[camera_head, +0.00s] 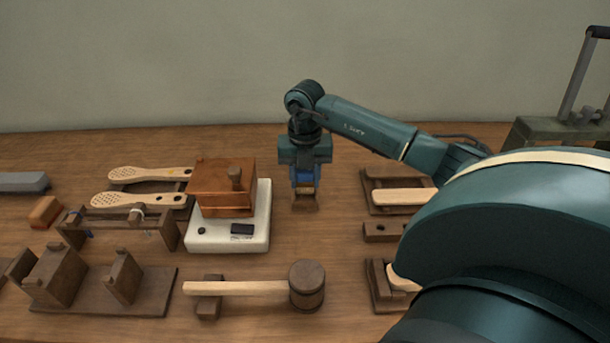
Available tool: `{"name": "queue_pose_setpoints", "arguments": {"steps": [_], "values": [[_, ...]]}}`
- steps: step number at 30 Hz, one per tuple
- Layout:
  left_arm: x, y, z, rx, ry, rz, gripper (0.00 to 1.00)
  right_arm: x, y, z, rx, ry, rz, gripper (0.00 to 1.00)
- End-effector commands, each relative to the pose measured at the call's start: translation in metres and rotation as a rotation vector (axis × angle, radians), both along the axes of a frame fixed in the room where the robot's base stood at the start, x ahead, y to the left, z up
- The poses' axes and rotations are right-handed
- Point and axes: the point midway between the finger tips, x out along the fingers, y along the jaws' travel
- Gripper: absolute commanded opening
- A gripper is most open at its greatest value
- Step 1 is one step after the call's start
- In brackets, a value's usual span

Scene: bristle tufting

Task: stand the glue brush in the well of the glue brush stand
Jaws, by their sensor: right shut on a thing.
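My right gripper (305,183) reaches in from the right and points straight down near the middle of the table. It is shut on the glue brush, which is mostly hidden by the blue fingers; only a small tan part shows between them. My left gripper is not in view.
A wooden box (222,188) on a white scale (258,232) stands close left of the gripper. A mallet (306,287) lies in front. Brush blanks (150,174) and wooden racks (120,222) are left. Holders with pale pieces (402,196) are right, partly behind my arm.

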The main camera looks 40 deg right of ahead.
Motion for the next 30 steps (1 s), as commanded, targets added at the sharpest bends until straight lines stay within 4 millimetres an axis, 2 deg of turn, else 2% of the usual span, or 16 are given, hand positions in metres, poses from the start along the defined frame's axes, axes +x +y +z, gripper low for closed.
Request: {"name": "queue_pose_setpoints", "arguments": {"steps": [30], "values": [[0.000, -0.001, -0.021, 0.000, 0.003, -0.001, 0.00, 0.000, 0.000, -0.031, 0.000, 0.000, 0.000, 0.14]]}}
